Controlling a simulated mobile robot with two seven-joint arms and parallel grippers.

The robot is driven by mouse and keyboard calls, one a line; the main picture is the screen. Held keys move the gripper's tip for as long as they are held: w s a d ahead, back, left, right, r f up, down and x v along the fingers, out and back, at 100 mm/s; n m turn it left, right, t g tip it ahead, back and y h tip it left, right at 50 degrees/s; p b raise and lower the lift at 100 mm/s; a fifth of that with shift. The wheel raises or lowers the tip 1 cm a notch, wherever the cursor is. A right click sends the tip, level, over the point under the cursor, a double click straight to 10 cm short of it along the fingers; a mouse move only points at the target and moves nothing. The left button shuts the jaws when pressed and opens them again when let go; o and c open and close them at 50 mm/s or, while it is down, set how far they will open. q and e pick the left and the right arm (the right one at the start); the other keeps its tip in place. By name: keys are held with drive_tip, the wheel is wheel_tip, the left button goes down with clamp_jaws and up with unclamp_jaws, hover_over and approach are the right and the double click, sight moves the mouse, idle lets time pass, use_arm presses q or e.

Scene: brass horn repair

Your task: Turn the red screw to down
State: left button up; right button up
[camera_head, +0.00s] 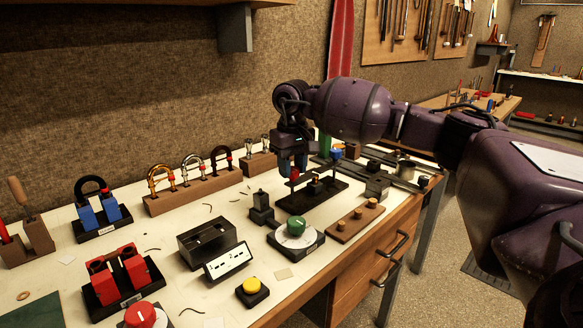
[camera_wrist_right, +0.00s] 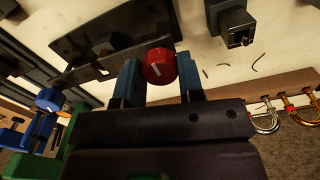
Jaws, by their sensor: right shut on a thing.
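My right gripper (camera_head: 291,164) reaches down over the back of the bench, above a dark metal fixture (camera_head: 318,199). A red screw (camera_head: 294,174) with a round knob head shows just below its fingertips. In the right wrist view the red screw (camera_wrist_right: 159,67) sits between the two blue fingers of my right gripper (camera_wrist_right: 161,76), which is shut on it. A short white mark on the knob slants toward the lower left in that view. The screw's shaft is hidden. My left gripper is not in view.
A blue knob (camera_wrist_right: 49,100) on a blue and green clamp is close to the gripper. A wooden rack (camera_head: 193,193) holding horseshoe-shaped pieces lines the back.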

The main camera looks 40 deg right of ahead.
sight(292, 168)
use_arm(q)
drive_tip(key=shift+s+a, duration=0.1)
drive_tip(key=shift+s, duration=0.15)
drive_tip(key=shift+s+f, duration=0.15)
use_arm(e)
drive_tip(key=o, duration=0.9)
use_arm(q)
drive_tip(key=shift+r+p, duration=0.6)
use_arm(e)
wheel_tip(292, 168, up, 11)
drive_tip(key=shift+f, duration=0.1)
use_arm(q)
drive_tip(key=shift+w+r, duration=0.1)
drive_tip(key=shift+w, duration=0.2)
